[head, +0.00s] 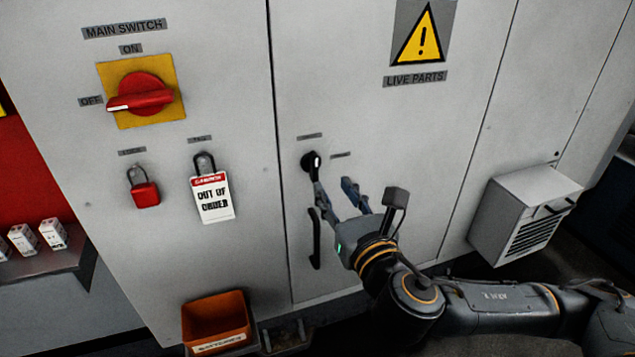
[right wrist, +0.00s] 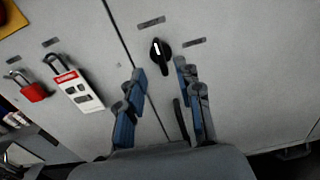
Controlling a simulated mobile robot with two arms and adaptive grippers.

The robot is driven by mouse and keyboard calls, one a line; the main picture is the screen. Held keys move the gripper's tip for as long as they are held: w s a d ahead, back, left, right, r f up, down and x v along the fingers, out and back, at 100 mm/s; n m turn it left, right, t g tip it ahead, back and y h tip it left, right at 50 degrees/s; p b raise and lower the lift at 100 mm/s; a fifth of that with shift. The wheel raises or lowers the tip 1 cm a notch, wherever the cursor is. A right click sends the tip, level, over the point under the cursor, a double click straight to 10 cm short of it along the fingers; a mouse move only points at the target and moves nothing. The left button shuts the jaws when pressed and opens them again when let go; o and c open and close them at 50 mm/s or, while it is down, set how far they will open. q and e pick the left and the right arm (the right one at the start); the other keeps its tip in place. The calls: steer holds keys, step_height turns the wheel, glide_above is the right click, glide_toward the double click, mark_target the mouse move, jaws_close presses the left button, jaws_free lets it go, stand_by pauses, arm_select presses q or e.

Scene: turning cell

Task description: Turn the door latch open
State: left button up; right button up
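The door latch (head: 309,161) is a small round black knob with a white mark, on the grey cabinet door near its left edge. In the right wrist view the latch (right wrist: 160,55) stands with its bar and white mark roughly upright, pointing towards the upper label. My right gripper (head: 333,186) is just below and right of the latch in the head view. In the right wrist view its blue-padded fingers (right wrist: 160,73) are spread apart with nothing between them, and the latch shows just beyond the tips. Contact cannot be told. My left gripper is not in view.
A black door handle (head: 315,240) is below the latch. Left are a red main switch (head: 140,94), a red padlock (head: 145,194) and an out-of-order tag (head: 212,198). An orange bin (head: 217,318) stands below; a vent box (head: 528,212) juts out at right.

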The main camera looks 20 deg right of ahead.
mark_target(317, 165)
steer(key=w, duration=0.8)
steer(key=shift+a+r, duration=0.1)
steer(key=shift+a, duration=0.15)
steer(key=shift+w, duration=0.45)
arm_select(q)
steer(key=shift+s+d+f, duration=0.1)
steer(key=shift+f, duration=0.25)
arm_select(e)
jaws_close()
